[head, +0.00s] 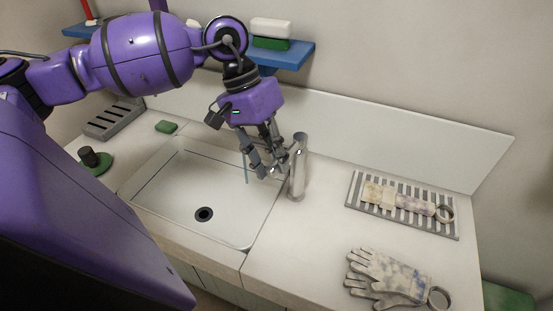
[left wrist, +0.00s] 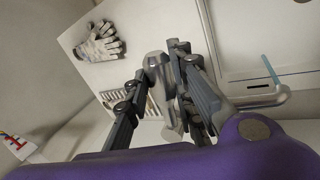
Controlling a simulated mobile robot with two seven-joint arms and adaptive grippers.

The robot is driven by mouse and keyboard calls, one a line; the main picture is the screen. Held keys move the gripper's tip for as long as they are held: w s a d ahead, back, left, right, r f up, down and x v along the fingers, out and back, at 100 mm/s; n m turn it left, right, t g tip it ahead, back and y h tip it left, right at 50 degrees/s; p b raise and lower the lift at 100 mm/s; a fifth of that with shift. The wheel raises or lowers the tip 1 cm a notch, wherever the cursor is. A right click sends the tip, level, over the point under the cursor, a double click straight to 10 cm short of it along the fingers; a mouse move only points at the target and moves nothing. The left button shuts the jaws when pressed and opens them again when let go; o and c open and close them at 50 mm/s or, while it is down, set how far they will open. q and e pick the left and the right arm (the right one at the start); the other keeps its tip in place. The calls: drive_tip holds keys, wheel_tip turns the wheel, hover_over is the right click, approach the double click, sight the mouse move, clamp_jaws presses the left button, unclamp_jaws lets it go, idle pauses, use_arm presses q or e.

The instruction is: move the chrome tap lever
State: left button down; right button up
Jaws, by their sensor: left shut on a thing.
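The chrome tap (head: 298,178) stands upright at the right edge of the white sink basin (head: 185,215). Its lever is at the top and shows between my fingers in the left wrist view (left wrist: 154,62). My left gripper (head: 272,168) reaches down from above, on the left side of the tap. In the left wrist view my left gripper (left wrist: 160,85) has a finger on each side of the lever and is shut on it. The fingers partly hide the tap's spout. A thin blue strip (head: 246,168) hangs over the basin beside the gripper. My right gripper is not in view.
Right of the tap lie a striped rack (head: 370,205) with a stained cloth item and a pair of gloves (head: 385,275). A green sponge (head: 166,127) and a dark knob on a green disc (head: 90,157) sit left. A blue shelf (head: 285,54) hangs behind.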

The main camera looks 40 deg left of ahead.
use_arm(q)
drive_tip(key=shift+a+f+m, duration=0.15)
drive_tip(key=shift+a+m, duration=0.15)
drive_tip(key=shift+a, duration=0.1)
drive_tip(key=c, duration=1.5)
unclamp_jaws()
drive_tip(key=shift+r, duration=0.25)
drive_tip(key=v, duration=1.1)
drive_tip(key=shift+w+r, duration=0.15)
drive_tip(key=shift+r, duration=0.25)
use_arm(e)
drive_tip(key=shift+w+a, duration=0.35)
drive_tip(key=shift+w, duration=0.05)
